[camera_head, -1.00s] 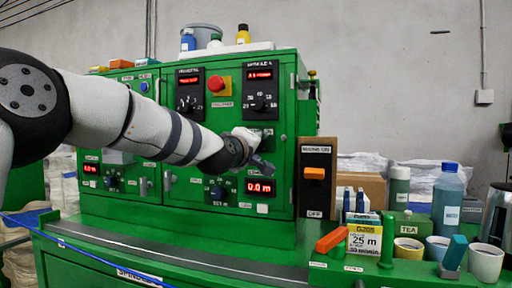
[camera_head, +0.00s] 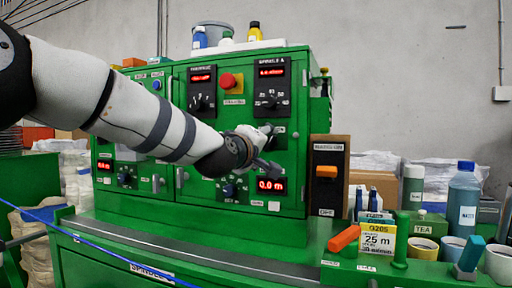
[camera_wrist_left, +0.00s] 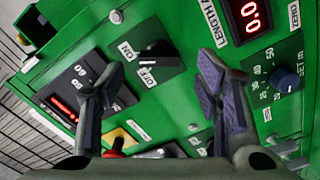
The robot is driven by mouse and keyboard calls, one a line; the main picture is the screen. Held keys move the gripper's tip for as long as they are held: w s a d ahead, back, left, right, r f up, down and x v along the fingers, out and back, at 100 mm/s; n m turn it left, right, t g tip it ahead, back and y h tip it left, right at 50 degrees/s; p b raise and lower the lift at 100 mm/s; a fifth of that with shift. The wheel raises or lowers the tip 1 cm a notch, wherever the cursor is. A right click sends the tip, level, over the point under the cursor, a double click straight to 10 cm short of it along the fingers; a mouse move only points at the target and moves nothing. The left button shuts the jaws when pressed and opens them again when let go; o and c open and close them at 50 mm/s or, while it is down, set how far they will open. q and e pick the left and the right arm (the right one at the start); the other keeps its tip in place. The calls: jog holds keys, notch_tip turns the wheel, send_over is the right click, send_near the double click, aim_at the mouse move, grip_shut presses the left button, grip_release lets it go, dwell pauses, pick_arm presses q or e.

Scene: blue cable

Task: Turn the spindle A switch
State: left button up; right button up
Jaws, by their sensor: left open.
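The panel labelled SPINDLE A (camera_head: 272,86) is at the upper right of the green cabinet, with a red display and a black dial. In the left wrist view that panel (camera_wrist_left: 70,100) lies at the left. A black switch (camera_wrist_left: 153,66) with ON and OFF labels sits below it on the cabinet face. My left gripper (camera_head: 267,150) is in front of that area and hides most of the switch in the head view. In the wrist view the gripper (camera_wrist_left: 160,75) is open, its fingers on either side of the switch, with nothing held. Contact cannot be told. My right gripper is out of view.
A red stop button (camera_head: 229,81) is left of the panel. A LENGTH A display (camera_head: 271,185) and a blue knob (camera_wrist_left: 287,79) are close to the gripper. A blue cable (camera_head: 90,243) crosses the front.

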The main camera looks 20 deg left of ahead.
pick_arm(q)
jog(key=s, duration=0.8)
jog(key=shift+a, duration=0.15)
